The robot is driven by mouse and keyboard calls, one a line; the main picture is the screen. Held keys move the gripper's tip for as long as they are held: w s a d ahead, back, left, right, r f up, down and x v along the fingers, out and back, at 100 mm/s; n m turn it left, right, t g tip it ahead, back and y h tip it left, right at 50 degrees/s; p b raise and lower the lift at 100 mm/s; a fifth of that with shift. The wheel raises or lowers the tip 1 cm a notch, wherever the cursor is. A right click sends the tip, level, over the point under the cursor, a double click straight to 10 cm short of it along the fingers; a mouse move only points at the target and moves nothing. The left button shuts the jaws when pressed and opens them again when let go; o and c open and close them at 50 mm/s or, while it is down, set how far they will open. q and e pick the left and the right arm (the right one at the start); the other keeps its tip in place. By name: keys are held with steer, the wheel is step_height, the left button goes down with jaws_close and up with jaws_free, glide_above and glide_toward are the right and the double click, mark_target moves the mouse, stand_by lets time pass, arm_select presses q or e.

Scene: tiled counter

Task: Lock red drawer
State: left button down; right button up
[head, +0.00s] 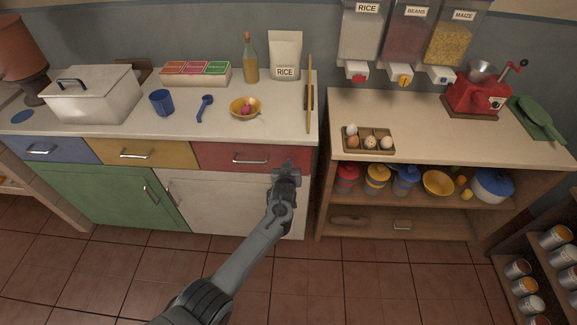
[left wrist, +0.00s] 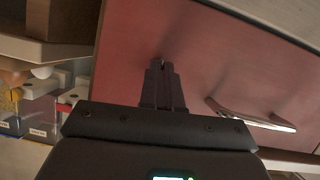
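The red drawer (head: 215,155) is at the right end of the counter's drawer row and looks closed, its front in line with its neighbours. Its silver handle (head: 250,160) is left of my left gripper (head: 287,170), which is in front of the drawer's right part. In the left wrist view the red front (left wrist: 225,50) fills much of the picture, with the handle (left wrist: 245,115) to the right. The left gripper's fingers (left wrist: 162,72) are together, pointing at the red front. A tiny pale spot shows at their tips; I cannot tell whether it is a lock part. My right gripper is not in view.
A blue drawer (head: 50,150) and a yellow drawer (head: 145,153) are to the left. A white cupboard door (head: 225,200) is below. An open shelf unit (head: 400,205) stands right across a narrow gap. The tiled floor in front is clear.

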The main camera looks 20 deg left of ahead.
arm_select(q)
steer(key=shift+m+y, duration=0.3)
steer(key=shift+m, duration=0.1)
stand_by(0.3)
steer(key=c, duration=1.4)
jaws_free()
steer(key=shift+o, duration=0.2)
steer(key=shift+d, duration=0.1)
steer(key=p+v, duration=0.4)
steer(key=v, duration=0.6)
steer(key=shift+s+d+r, duration=0.15)
steer(key=shift+s+r, duration=0.1)
steer(key=shift+s, duration=0.05)
